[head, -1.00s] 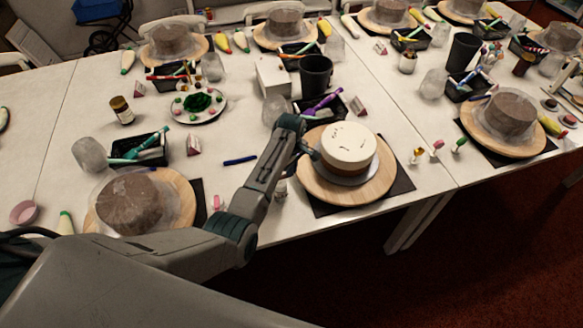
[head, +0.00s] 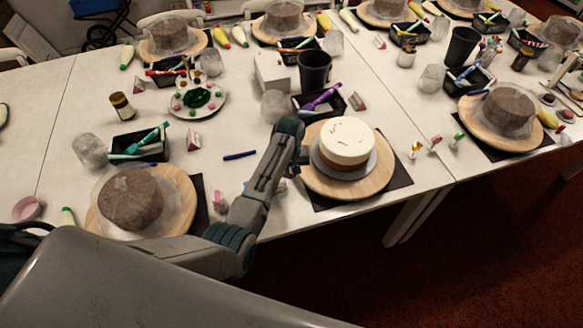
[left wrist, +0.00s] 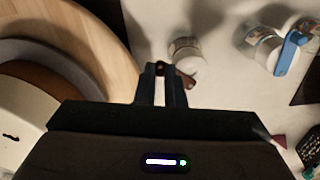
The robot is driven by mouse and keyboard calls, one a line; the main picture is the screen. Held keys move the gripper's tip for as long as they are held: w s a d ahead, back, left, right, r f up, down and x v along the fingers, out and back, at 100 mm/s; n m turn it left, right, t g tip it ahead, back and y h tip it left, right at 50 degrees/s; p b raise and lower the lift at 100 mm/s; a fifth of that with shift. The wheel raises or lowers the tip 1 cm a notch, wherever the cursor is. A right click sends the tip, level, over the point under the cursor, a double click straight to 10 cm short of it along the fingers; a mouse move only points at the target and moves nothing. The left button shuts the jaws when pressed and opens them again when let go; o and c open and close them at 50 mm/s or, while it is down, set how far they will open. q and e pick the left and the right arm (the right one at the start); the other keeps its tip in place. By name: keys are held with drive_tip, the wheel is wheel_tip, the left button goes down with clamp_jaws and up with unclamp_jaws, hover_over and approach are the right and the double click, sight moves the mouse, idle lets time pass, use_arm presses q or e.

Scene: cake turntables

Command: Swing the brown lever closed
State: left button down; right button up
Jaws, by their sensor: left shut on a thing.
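The brown lever (left wrist: 188,81) shows only as a small brown piece at the tips of my left gripper (left wrist: 160,70) in the left wrist view. The fingers are shut on it and hide most of it. A small clear jar (left wrist: 185,50) with a pale lid stands just beyond the fingertips; whether the lever joins it is hard to tell. In the head view my left gripper (head: 300,158) is low beside the left edge of the cake's wooden turntable (head: 372,183), and the lever is hidden there. My right gripper is not in view.
A white-topped cake (head: 347,142) stands on the turntable, close to my gripper. In the left wrist view a second jar with a blue lever (left wrist: 288,54) stands to the right. A plastic-covered brown cake (head: 130,200) is at the left. Bare table lies around the blue pen (head: 239,156).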

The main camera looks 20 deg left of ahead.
use_arm(q)
drive_tip(key=shift+s+a+m, duration=0.35)
drive_tip(key=shift+s+m, duration=0.25)
drive_tip(key=shift+m, duration=1.15)
drive_tip(key=shift+s+a+m, duration=0.3)
drive_tip(key=shift+s+m, duration=0.25)
drive_tip(key=shift+m, duration=1.15)
drive_tip(key=shift+s+a+m, duration=0.35)
drive_tip(key=shift+s+m, duration=0.25)
drive_tip(key=shift+m, duration=1.15)
drive_tip(key=c, duration=1.5)
unclamp_jaws()
